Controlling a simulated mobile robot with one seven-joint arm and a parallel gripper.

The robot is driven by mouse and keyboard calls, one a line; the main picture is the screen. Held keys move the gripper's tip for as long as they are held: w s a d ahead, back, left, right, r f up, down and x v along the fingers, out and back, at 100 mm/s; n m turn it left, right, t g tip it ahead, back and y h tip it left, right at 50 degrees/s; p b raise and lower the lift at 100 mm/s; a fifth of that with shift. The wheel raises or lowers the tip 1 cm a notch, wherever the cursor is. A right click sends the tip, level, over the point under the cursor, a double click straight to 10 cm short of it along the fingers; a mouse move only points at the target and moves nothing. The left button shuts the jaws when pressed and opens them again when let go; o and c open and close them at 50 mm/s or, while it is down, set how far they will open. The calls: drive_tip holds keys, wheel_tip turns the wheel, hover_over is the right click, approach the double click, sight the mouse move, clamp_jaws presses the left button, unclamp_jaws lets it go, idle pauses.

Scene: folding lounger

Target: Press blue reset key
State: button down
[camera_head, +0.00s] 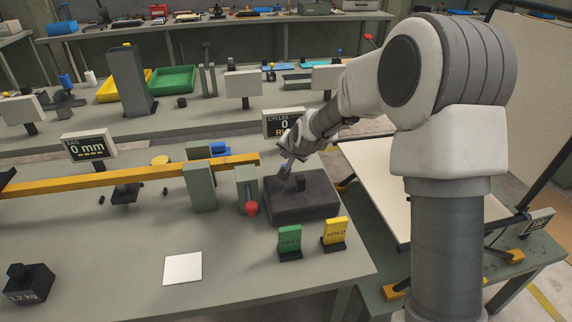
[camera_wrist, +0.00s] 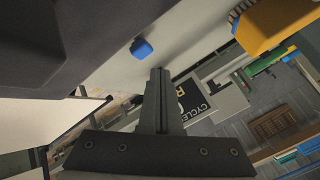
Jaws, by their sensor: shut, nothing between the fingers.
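A small blue key (camera_wrist: 141,48) shows in the wrist view on a pale grey surface, up and left of my fingertips. My gripper (camera_wrist: 160,72) is shut and empty, its fingers together, with a small gap in the picture between tips and key. I cannot tell the true distance. In the head view my gripper (camera_head: 286,170) hangs at the dark block (camera_head: 302,205), in front of the CYCLES display (camera_head: 283,122), which reads 0. That display also shows partly in the wrist view (camera_wrist: 192,100). The blue key is not clearly seen in the head view.
A long yellow beam (camera_head: 130,175) ends left of my gripper. A post with a red knob (camera_head: 251,208) stands close by. Green (camera_head: 289,240) and yellow HOLD (camera_head: 335,233) signs stand in front of the block. The table front around a white card (camera_head: 182,268) is mostly clear.

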drive_tip(key=shift+r+p, duration=0.9)
drive_tip(key=shift+r, duration=1.1)
drive_tip(key=shift+f, duration=0.1)
drive_tip(key=s+d+r+n+g+h, duration=0.1)
drive_tip(key=s+d+r+n, duration=0.1)
drive_tip(key=s+d+r, duration=0.35)
drive_tip(key=s+d+r+n+h, duration=0.1)
drive_tip(key=s+d+r, duration=0.1)
drive_tip(key=s+r, duration=0.65)
drive_tip(key=s+d+f+n+g, duration=0.1)
drive_tip(key=s+d, duration=0.2)
drive_tip(key=s, duration=1)
drive_tip(key=s+d+n+g, duration=0.1)
drive_tip(key=s+d+n, duration=0.15)
drive_tip(key=s, duration=0.95)
wheel_tip(320, 180, up, 12)
drive_tip(key=p, duration=1.2)
drive_tip(key=shift+m+h+p, duration=0.3)
drive_tip(key=shift+m+p, duration=0.1)
drive_tip(key=shift+m, duration=0.05)
drive_tip(key=shift+w+d+f, duration=0.1)
drive_tip(key=shift+d, duration=0.05)
